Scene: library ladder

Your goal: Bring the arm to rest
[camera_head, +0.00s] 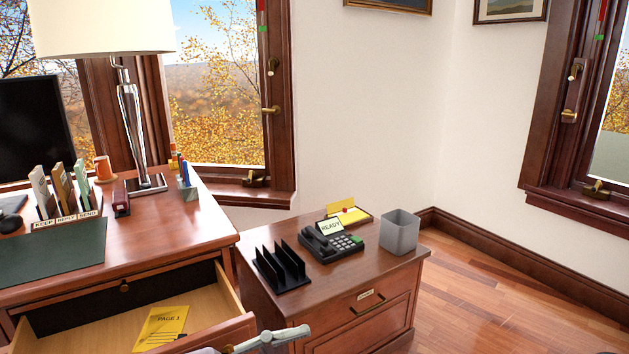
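A pale grey part of my arm (268,340) shows at the bottom edge, left of centre, in front of the side cabinet and beside the open desk drawer (225,338). It seems to come in from the left, so I take it for my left gripper end. Its fingers cannot be made out, and nothing is seen held in it. My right gripper is not in view. A yellow sheet marked PAGE 1 (162,327) lies in the open drawer.
The desk (165,225) carries a lamp (130,110), labelled file slots and a pen holder. The side cabinet (262,308) holds a black rack (281,268), a phone (330,243), a yellow note holder and a grey bin (399,232). The floor at right (480,305) is clear.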

